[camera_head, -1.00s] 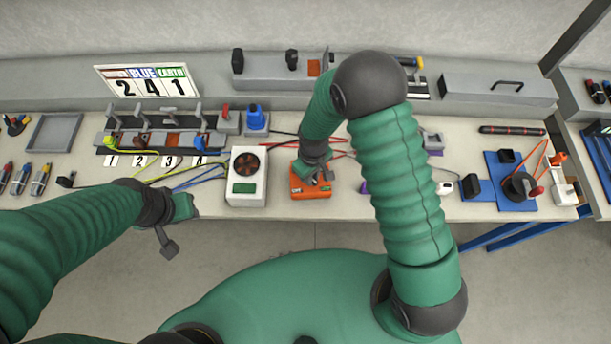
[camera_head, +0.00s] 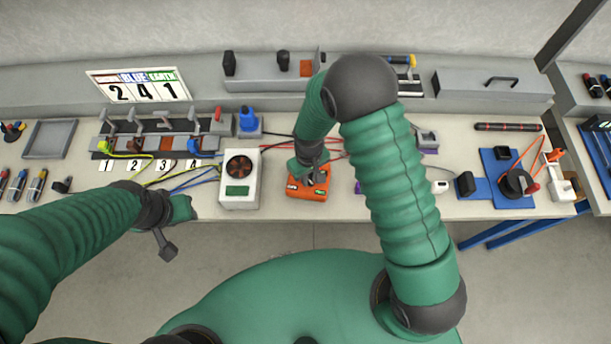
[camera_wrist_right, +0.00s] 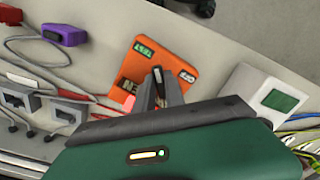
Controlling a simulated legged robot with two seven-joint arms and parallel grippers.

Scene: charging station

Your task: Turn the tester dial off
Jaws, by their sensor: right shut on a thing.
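The tester is an orange box (camera_head: 300,193) near the front edge of the bench, right of the white box. In the right wrist view, the orange tester (camera_wrist_right: 132,68) shows labels TEST and OFF and a third, partly covered one. My right gripper (camera_wrist_right: 165,92) is shut on the black dial (camera_wrist_right: 158,74); the dial's tip points roughly between TEST and OFF, exact setting unclear. In the head view my right gripper (camera_head: 311,180) reaches down onto the tester and hides most of the dial. My left gripper (camera_head: 168,240) hangs in front of the bench, away from the tester; its jaw state is unclear.
A white box with a fan and green screen (camera_head: 239,192) stands close left of the tester. A purple item (camera_wrist_right: 63,35) and red leads lie on its other side. Several levers (camera_head: 163,130) with coloured cables stand at left. A blue plate (camera_head: 510,175) lies at right.

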